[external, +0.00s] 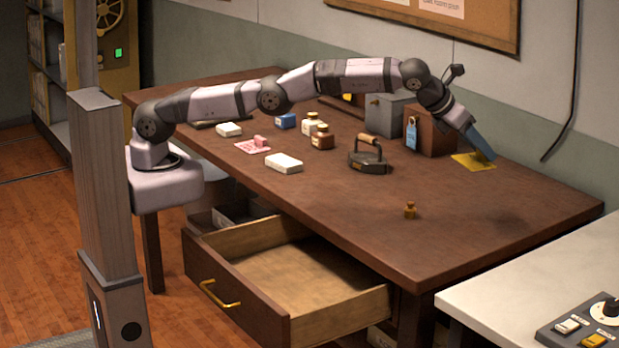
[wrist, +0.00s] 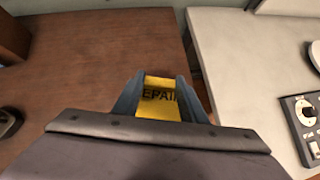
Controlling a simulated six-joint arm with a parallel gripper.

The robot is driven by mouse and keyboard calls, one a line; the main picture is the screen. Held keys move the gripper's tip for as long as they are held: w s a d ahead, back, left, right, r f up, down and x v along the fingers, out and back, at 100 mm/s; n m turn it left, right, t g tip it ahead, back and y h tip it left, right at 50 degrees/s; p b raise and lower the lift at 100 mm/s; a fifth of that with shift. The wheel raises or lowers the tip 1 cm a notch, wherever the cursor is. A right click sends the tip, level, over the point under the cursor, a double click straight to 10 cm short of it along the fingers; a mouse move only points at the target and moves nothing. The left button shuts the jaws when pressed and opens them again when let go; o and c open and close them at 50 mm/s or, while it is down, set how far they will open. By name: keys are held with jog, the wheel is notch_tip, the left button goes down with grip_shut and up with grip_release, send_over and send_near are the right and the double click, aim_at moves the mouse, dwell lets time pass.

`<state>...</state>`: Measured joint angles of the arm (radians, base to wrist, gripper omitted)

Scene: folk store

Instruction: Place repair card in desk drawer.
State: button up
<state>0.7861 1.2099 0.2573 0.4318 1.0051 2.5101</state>
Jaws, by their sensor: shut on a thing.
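The yellow repair card (external: 475,162) is at the far right part of the desk in the external view, at my gripper's fingertips. In the wrist view the repair card (wrist: 158,97) shows between the two blue-grey fingers, with the letters "EPAI" readable. My gripper (external: 484,152) is shut on the card. I cannot tell whether the card touches the desk or is just above it. The desk drawer (external: 290,285) is pulled open at the desk's front, and its visible floor is bare.
On the desk (external: 480,235) stand a flat iron (external: 369,160), a small brass weight (external: 410,210), a brown box with a blue tag (external: 432,135), a grey box (external: 388,114) and several small bottles and boxes. A white counter (external: 560,270) with a control panel (external: 590,325) adjoins at right.

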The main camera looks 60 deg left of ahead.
jog(key=s+d+r+m+g+h, duration=0.1)
jog(key=s+d+m, duration=0.1)
jog(key=s+d, duration=0.65)
jog(key=s+d+m+h, duration=0.2)
jog(key=s+d, duration=0.3)
jog(key=s, duration=0.6)
jog(key=s+f+m+g+h, duration=0.1)
jog(key=s+f+m, duration=0.15)
jog(key=s, duration=0.55)
jog(key=s+f+m+g, duration=0.1)
jog(key=s+f, duration=0.3)
jog(key=s, duration=0.3)
jog(key=s+a+f, duration=0.6)
jog(key=a+f, duration=0.1)
jog(key=a, duration=0.2)
jog(key=w+a+f+n+t+y, duration=0.1)
jog(key=a+f+n+y, duration=0.2)
jog(key=a, duration=0.6)
jog(key=w+a+f+n+t+y, duration=0.1)
jog(key=a+f+n+t+y, duration=0.1)
jog(key=a+n, duration=0.5)
jog(key=shift+a+f+y, duration=0.7)
jog(key=shift+a+f, duration=0.45)
jog(key=shift+a, duration=0.2)
